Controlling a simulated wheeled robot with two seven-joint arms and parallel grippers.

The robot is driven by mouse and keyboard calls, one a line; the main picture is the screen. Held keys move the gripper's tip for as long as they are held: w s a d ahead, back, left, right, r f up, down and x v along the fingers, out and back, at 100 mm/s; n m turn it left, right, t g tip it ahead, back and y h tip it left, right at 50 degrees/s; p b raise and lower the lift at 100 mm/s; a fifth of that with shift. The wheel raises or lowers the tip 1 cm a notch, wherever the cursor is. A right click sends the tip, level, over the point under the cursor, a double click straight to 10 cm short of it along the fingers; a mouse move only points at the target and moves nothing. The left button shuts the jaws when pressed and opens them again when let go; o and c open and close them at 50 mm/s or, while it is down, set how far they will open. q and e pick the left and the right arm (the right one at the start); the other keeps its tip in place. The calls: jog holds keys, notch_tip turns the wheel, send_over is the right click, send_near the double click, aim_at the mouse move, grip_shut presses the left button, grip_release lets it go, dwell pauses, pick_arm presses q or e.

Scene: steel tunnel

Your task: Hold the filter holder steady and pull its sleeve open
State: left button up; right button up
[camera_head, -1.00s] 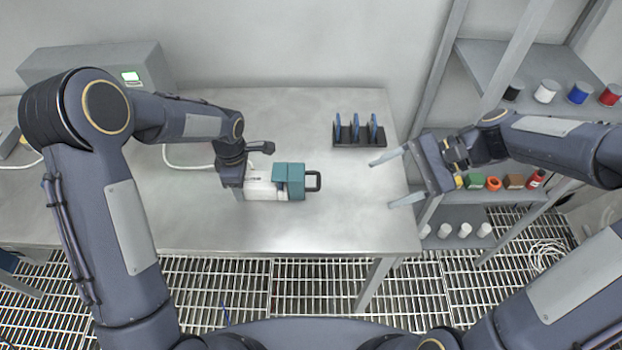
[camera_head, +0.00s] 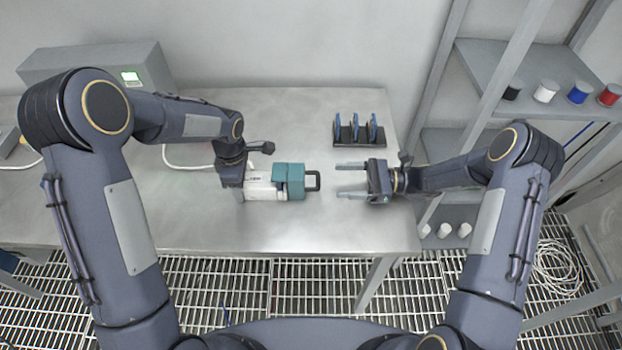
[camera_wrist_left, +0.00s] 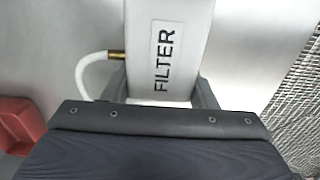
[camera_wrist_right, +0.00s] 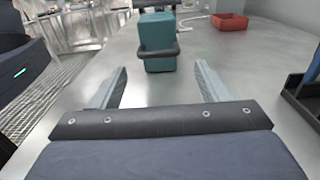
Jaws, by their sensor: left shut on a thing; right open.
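The filter holder (camera_head: 258,184) lies on the steel table, a white body with a teal sleeve (camera_head: 290,181) at its right end. A dark loop handle (camera_head: 313,181) sticks out of the sleeve to the right. In the left wrist view the white body (camera_wrist_left: 170,45) reads FILTER. My left gripper (camera_head: 243,182) is shut on the white body. My right gripper (camera_head: 352,180) is open and empty, its fingers pointing left at the handle, with a gap between. In the right wrist view the teal sleeve (camera_wrist_right: 158,42) and handle (camera_wrist_right: 150,51) lie ahead, between and beyond the fingertips.
A black rack (camera_head: 359,136) with blue plates stands at the back right of the table. A grey box with a green screen (camera_head: 130,77) is at the back left. A red tray (camera_wrist_right: 230,21) shows in the right wrist view. Shelves (camera_head: 530,75) stand right of the table.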

jog(key=a, duration=0.9)
jog(key=shift+a, duration=0.2)
jog(key=shift+c, duration=0.5)
jog(key=shift+d, duration=0.1)
jog(key=c, duration=1)
jog(key=d, duration=0.4)
jog(key=shift+d, duration=0.3)
jog(key=shift+c, duration=0.2)
pick_arm(q)
jog(key=shift+a, duration=0.1)
pick_arm(e)
jog(key=shift+a, duration=0.1)
jog(key=o, duration=1.1)
jog(key=shift+o, duration=0.2)
